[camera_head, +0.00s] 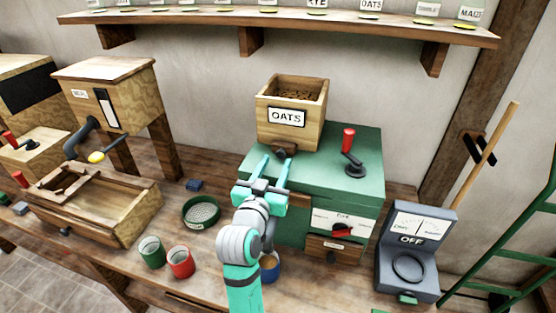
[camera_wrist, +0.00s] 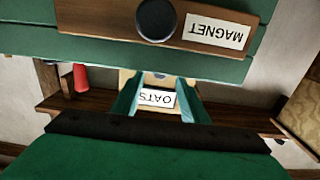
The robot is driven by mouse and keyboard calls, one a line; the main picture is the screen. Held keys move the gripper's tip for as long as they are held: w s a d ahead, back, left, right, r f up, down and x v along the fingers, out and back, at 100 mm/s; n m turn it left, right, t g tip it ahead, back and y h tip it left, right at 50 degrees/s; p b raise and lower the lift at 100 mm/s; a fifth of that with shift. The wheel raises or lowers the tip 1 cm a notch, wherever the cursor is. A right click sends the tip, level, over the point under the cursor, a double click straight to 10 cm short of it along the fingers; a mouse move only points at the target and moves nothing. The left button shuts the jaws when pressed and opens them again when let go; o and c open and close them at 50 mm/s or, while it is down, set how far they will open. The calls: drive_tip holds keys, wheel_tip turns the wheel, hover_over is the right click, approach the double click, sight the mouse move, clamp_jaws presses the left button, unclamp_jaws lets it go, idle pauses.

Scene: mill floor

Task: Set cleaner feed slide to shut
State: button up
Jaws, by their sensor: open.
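A wooden hopper box (camera_head: 108,95) stands on legs at the left in the head view. Its front has a small label too small to read and an upright pale plate with a dark strip (camera_head: 106,107), which may be the feed slide. I cannot read its setting. My gripper (camera_head: 272,175) is open and empty, in front of the green mill, well to the right of the hopper box. Its fingers also show in the wrist view (camera_wrist: 158,98).
The green mill (camera_head: 335,170) carries an OATS bin (camera_head: 290,100) and a red-handled crank (camera_head: 350,150). The wrist view shows a MAGNET drawer (camera_wrist: 110,18).

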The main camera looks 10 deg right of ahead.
drive_tip(key=v, duration=0.7)
drive_tip(key=shift+s+a, duration=0.1)
